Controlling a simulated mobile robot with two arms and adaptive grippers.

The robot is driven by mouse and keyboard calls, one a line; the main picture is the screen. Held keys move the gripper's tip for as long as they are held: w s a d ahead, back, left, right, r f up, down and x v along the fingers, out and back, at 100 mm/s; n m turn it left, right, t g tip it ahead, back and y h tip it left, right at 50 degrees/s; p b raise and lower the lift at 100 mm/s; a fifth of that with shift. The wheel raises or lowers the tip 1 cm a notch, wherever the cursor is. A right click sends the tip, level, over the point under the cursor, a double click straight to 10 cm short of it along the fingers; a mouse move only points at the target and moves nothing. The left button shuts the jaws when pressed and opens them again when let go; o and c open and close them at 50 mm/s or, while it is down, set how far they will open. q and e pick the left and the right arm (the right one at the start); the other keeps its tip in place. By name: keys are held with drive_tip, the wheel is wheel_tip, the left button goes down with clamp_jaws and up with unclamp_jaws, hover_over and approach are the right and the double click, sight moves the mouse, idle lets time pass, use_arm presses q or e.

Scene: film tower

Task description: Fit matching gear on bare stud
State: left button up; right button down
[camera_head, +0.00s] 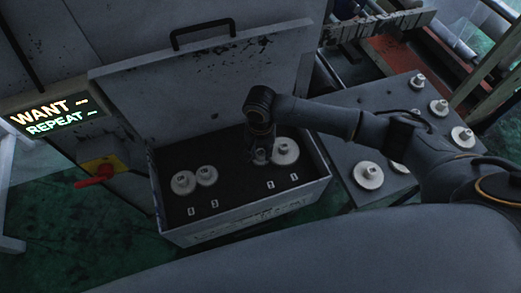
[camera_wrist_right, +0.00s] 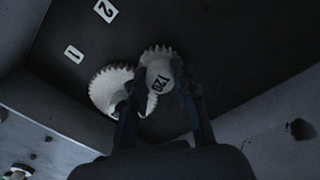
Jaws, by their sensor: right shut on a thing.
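My right gripper (camera_head: 261,155) reaches down into the open grey box. In the right wrist view my right gripper (camera_wrist_right: 158,92) is shut on a small pale toothed gear (camera_wrist_right: 159,72) with a number on its hub that looks like 120. A larger white gear (camera_head: 285,151) sits close beside it; it also shows in the right wrist view (camera_wrist_right: 103,90). Two more gears, an outer one (camera_head: 183,183) and an inner one (camera_head: 207,175), sit side by side at the box's left. Whether the held gear is on a stud is hidden. My left gripper is not in view.
The box (camera_head: 245,213) has raised walls, an upright lid behind and number tags on its dark floor. A grey table (camera_head: 345,174) at right carries several white gears. A lit sign (camera_head: 50,117) and a red handle (camera_head: 94,177) are at left.

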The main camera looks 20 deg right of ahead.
drive_tip(key=shift+f, duration=0.2)
drive_tip(key=c, duration=1)
unclamp_jaws()
drive_tip(key=shift+o, duration=0.2)
drive_tip(key=shift+r, duration=0.2)
wheel_tip(320, 180, up, 12)
drive_tip(key=shift+f, duration=0.15)
